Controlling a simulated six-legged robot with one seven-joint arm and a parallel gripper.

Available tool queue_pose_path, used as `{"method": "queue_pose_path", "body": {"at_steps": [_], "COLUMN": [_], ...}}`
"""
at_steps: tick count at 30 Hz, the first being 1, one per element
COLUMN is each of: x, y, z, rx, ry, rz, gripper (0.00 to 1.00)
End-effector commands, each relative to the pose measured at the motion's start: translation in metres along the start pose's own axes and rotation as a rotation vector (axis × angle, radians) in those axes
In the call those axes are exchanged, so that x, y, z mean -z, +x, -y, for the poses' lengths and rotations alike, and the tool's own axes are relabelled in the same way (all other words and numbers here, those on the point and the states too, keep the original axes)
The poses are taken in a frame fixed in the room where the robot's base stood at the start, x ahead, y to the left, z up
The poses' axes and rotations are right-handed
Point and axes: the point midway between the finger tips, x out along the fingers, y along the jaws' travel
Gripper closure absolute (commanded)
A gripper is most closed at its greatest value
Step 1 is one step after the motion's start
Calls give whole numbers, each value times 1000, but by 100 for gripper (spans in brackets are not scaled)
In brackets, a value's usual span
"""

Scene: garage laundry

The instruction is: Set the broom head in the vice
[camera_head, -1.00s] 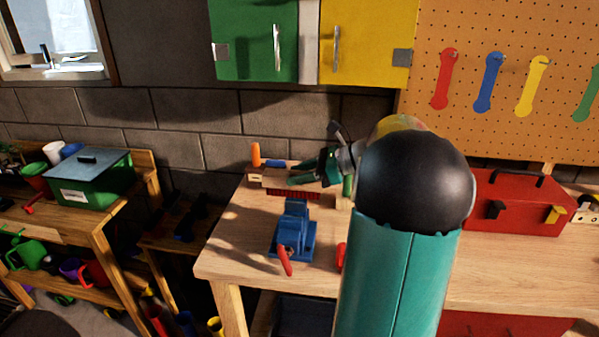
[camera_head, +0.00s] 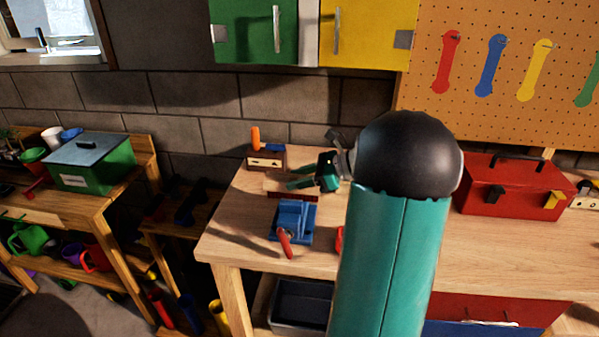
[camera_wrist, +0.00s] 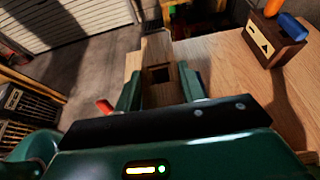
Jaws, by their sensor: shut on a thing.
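The broom head (camera_head: 276,183) is a pale wooden block with red bristles on its underside. My gripper (camera_head: 302,180) is shut on it and holds it over the bench, just behind the vice in the head view. In the wrist view the broom head (camera_wrist: 157,48) sits between the two green fingers of my gripper (camera_wrist: 160,76), and a dark square hole shows in its top. The blue vice (camera_head: 293,222) stands near the left end of the bench with a red handle toward the front. It hides part of the bristles. I cannot tell the exact gap between bristles and vice.
A wooden block with an orange-handled tool (camera_head: 264,161) stands behind the broom head. A red toolbox (camera_head: 515,185) is on the right of the wooden workbench (camera_head: 245,225). A red object partly shows right of the vice. A shelf with a green box (camera_head: 95,165) stands left.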

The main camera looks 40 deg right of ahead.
Motion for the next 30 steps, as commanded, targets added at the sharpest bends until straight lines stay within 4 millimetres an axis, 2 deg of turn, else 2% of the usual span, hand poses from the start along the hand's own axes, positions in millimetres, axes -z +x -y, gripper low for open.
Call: {"method": "queue_pose_path", "body": {"at_steps": [12,25,26,29,30], "x": [22,26,26,26,26], "y": [10,11,11,11,11], "z": [0,0,0,0,0], "rx": [-1,0,0,0,0], "ry": [0,0,0,0,0], "rz": [0,0,0,0,0], "gripper": [88,88,56,37,35]}}
